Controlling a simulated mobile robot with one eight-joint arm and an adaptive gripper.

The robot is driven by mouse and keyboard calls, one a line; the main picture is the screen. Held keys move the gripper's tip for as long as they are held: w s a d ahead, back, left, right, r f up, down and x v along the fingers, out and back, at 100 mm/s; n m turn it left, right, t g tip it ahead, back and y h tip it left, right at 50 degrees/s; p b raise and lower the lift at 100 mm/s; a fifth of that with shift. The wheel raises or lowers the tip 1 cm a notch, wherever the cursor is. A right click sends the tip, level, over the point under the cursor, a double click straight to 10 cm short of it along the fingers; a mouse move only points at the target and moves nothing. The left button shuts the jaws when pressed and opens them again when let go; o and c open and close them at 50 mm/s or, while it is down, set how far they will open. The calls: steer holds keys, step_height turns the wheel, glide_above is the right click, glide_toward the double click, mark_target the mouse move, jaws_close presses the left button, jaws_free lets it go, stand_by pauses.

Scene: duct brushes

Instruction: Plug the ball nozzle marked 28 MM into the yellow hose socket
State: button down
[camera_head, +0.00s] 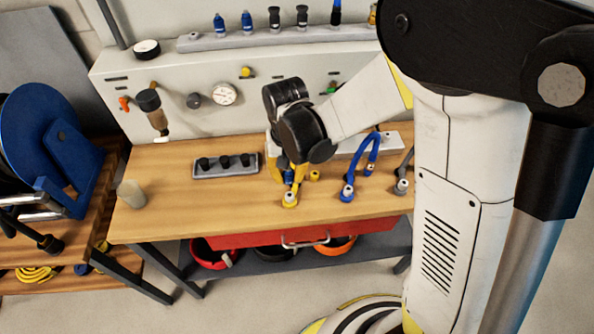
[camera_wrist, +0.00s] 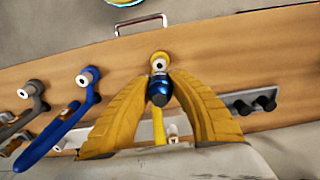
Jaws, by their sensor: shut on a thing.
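My gripper (camera_head: 293,180) is shut on a blue nozzle with a dark ball-shaped end (camera_wrist: 159,88), above the front part of the wooden bench. In the wrist view the two yellow fingers of my gripper (camera_wrist: 157,82) close on it from both sides. The 28 MM marking cannot be read. The yellow hose socket (camera_head: 290,199) is upright at the bench front, directly below the nozzle. In the wrist view the yellow socket (camera_wrist: 159,61) lines up with the nozzle's far end. I cannot tell whether they touch or the nozzle is inside it.
A blue hose socket (camera_head: 347,193) and a grey one (camera_head: 401,187) stand to the right. A grey tray with black pieces (camera_head: 226,172) lies to the left, and a beige cylinder (camera_head: 131,194) stands at the left edge. A rail with several nozzles (camera_head: 245,40) is at the back.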

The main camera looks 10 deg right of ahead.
mark_target(290, 195)
steer(key=shift+f, duration=0.15)
steer(key=shift+f+b, duration=2)
steer(key=shift+f, duration=0.8)
steer(key=shift+b, duration=0.45)
steer(key=shift+f+b, duration=0.45)
steer(key=shift+f, duration=0.05)
stand_by(0.4)
steer(key=c, duration=1.2)
jaws_free()
steer(key=shift+r, duration=0.1)
step_height(290, 195, up, 12)
